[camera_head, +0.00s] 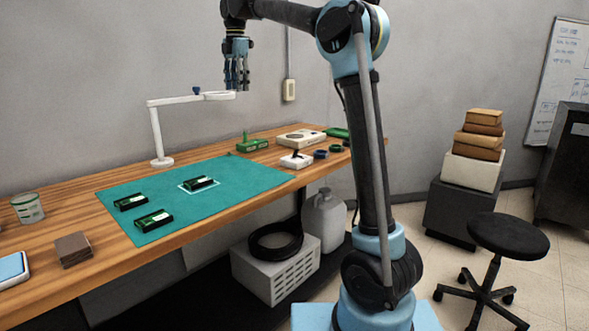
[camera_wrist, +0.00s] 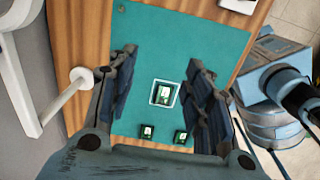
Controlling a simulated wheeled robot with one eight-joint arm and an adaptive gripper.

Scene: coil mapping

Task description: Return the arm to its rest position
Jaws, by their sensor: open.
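My gripper (camera_head: 237,77) hangs from my raised arm high above the back of the wooden bench, pointing down. In the wrist view its two fingers stand wide apart around the gripper centre (camera_wrist: 161,95), with nothing between them. Below, on the green mat (camera_head: 240,174), one green-and-black device (camera_head: 199,183) sits inside a white outlined square; it also shows in the wrist view (camera_wrist: 163,94). Two similar devices lie outside the square: one at the mat's left (camera_head: 130,201) and one nearer the front (camera_head: 154,220).
A white arm lamp (camera_head: 155,130) stands on the bench close beside my gripper. Small boxes and tools sit at the bench's right end, including a white box (camera_head: 301,138). A can (camera_head: 28,208) and brown blocks (camera_head: 73,248) are at left. A black stool (camera_head: 508,235) stands on the floor at right.

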